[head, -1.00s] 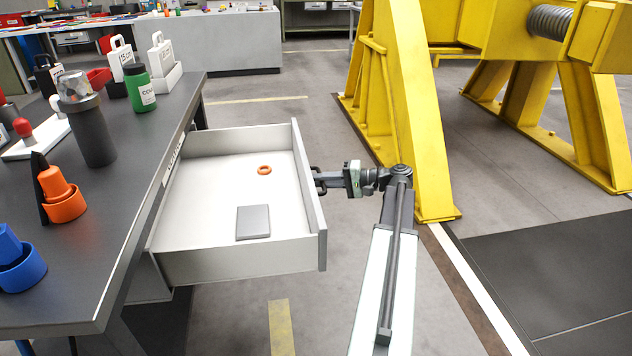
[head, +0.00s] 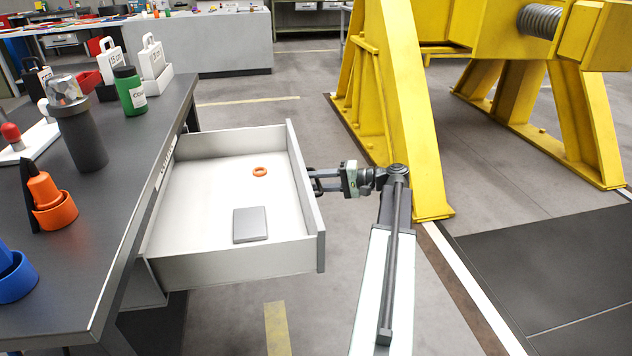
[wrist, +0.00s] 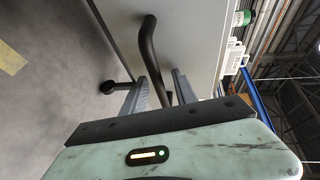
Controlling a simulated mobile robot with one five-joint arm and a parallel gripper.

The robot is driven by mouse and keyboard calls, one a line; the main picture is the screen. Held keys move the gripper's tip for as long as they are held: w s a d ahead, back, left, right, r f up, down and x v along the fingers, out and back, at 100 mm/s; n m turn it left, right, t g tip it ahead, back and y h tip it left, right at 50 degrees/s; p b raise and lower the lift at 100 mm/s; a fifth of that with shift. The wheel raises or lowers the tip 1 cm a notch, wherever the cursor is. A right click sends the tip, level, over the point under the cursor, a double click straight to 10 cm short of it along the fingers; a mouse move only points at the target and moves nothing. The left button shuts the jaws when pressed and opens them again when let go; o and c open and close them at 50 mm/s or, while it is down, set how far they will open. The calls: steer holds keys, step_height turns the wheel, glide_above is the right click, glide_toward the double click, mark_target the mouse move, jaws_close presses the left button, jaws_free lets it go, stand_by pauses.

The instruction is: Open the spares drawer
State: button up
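The spares drawer (head: 222,269) is a pale grey box drawn far out of the dark bench, its interior showing in the head view. A black bar handle (wrist: 148,45) stands on its front, which also shows in the wrist view. My gripper (head: 322,181) is at this handle, on the outer side of the drawer front. In the wrist view my gripper's two fingers (wrist: 160,85) stand apart, one on each side of the bar, with gaps visible beside it. In the head view the fingers also look spread.
An orange ring (head: 260,171) and a grey flat block (head: 250,225) lie in the drawer. The bench top (head: 120,190) holds a dark cylinder (head: 82,140), a green bottle (head: 130,92) and orange and blue cups. A yellow stand (head: 405,120) rises close behind my arm.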

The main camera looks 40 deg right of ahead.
steer(key=p+v, duration=0.1)
steer(key=v, duration=0.6)
steer(key=shift+s, duration=0.15)
steer(key=shift+d, duration=0.15)
